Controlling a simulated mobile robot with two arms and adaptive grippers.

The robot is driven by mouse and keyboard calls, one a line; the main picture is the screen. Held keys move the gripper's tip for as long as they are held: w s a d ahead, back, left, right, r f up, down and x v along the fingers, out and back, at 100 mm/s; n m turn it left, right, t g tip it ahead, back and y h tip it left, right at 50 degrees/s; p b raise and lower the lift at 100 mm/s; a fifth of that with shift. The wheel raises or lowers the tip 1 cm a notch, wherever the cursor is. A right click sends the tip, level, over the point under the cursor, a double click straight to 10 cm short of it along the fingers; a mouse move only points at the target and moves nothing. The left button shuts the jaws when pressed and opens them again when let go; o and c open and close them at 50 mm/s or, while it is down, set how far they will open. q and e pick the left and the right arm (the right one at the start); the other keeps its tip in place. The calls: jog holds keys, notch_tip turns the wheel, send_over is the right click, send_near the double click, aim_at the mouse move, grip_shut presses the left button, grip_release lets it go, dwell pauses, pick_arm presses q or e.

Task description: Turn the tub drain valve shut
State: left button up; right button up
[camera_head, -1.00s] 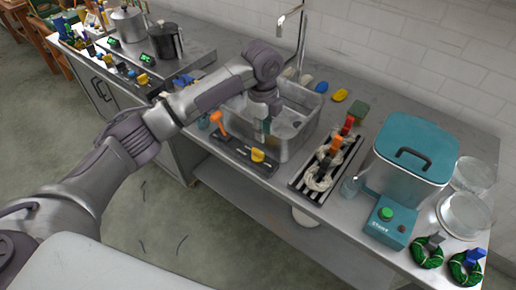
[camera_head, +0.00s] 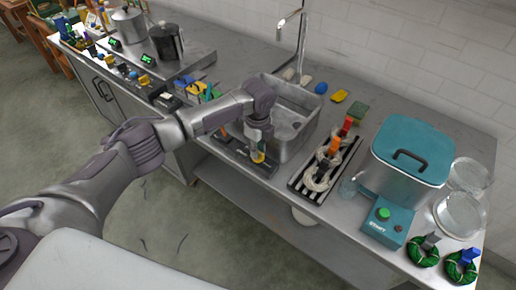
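The metal tub (camera_head: 313,122) is set in the counter and holds water. A dark valve panel (camera_head: 232,158) runs along its front. A yellow handle (camera_head: 258,157) is at the panel's right part; the orange handle to its left is mostly hidden by my arm. No label shows which handle is the drain valve. My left gripper (camera_head: 257,153) points down right at the yellow handle, with its fingertips around or just in front of it. I cannot tell whether the fingers have closed on it. My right gripper is not in view.
A black-and-white striped tray (camera_head: 303,187) with light skeins and coloured clips lies right of the tub. A faucet (camera_head: 301,45) rises behind the tub.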

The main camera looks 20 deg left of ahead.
pick_arm(q)
jog(key=shift+f, duration=0.45)
jog(key=shift+c, duration=0.3)
grip_shut()
